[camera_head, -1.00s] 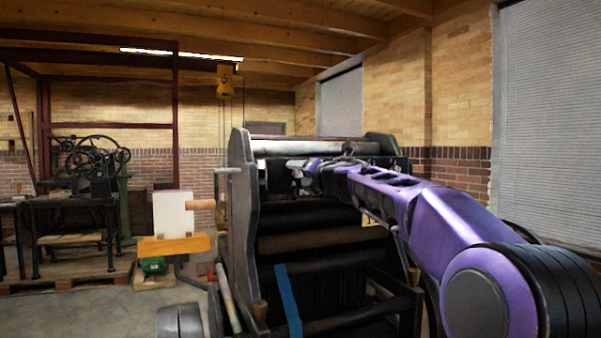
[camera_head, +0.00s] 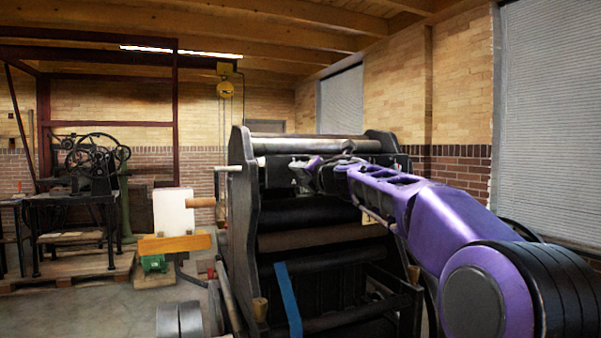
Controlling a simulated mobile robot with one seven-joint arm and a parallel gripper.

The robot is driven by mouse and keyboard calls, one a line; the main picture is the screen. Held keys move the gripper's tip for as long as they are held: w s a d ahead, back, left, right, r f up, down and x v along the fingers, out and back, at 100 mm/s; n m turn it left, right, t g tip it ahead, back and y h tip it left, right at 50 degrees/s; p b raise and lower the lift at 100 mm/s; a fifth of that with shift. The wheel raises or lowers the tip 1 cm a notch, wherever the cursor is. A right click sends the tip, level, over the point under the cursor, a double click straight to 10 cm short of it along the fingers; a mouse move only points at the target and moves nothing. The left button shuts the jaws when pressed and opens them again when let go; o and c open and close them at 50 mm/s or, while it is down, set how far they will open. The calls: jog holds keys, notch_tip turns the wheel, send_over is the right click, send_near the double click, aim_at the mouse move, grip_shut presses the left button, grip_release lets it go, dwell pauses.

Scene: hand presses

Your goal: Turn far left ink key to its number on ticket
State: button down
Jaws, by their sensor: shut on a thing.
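My purple arm reaches from the right across the front of a dark hand press (camera_head: 315,215). My gripper (camera_head: 299,172) is at the upper left of the press, just below the pale roller, at the dark bar where the ink keys would be. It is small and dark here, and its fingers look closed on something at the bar. The key itself is too small and too hidden by the gripper to make out. A small pale tag (camera_head: 372,218) shows on the press behind my arm; no number on it can be read.
A blue strip (camera_head: 288,300) hangs on the press's lower front. A pale handle (camera_head: 228,169) sticks out from its left side frame. A wooden stand with a white block (camera_head: 173,212) is to the left. Another old press (camera_head: 92,170) stands farther back.

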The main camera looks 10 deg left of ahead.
jog(key=shift+m+p, duration=1.55)
jog(key=shift+m, duration=2.35)
jog(key=c, duration=0.6)
grip_release()
jog(key=shift+c, duration=0.2)
jog(key=shift+d+f, duration=0.1)
jog(key=b+v, duration=0.3)
jog(key=v, duration=1.4)
jog(key=shift+s+f, duration=0.25)
